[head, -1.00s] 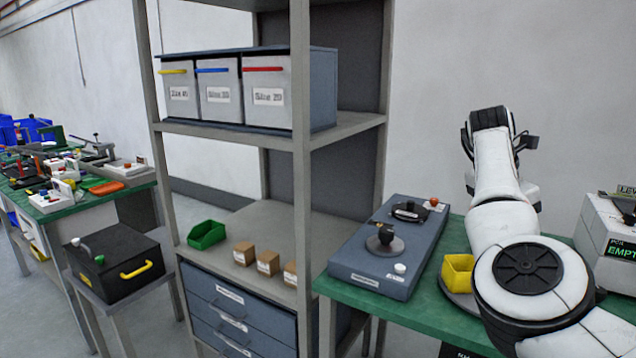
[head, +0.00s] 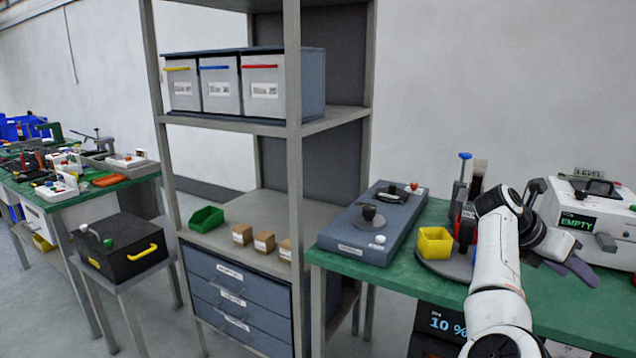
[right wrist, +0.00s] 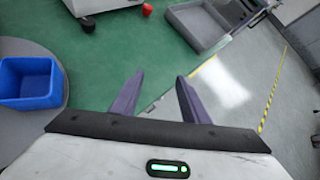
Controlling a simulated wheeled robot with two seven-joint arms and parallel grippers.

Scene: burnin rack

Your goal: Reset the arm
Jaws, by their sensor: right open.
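My right arm (head: 497,270) rises from the lower right over the green bench. My right gripper (head: 575,268) is at the right, above the bench near the box marked EMPTY. In the right wrist view my right gripper (right wrist: 157,97) shows two purple fingers spread apart with nothing between them. Green bench top and floor show beyond them. My left arm and gripper are not in view.
A yellow bin (head: 435,242) stands on a round grey plate beside my right arm. The EMPTY box (head: 590,212) stands behind the gripper. A blue-grey panel (head: 370,225) lies left. A blue bin (right wrist: 30,88) and grey tray (right wrist: 200,25) show in the wrist view.

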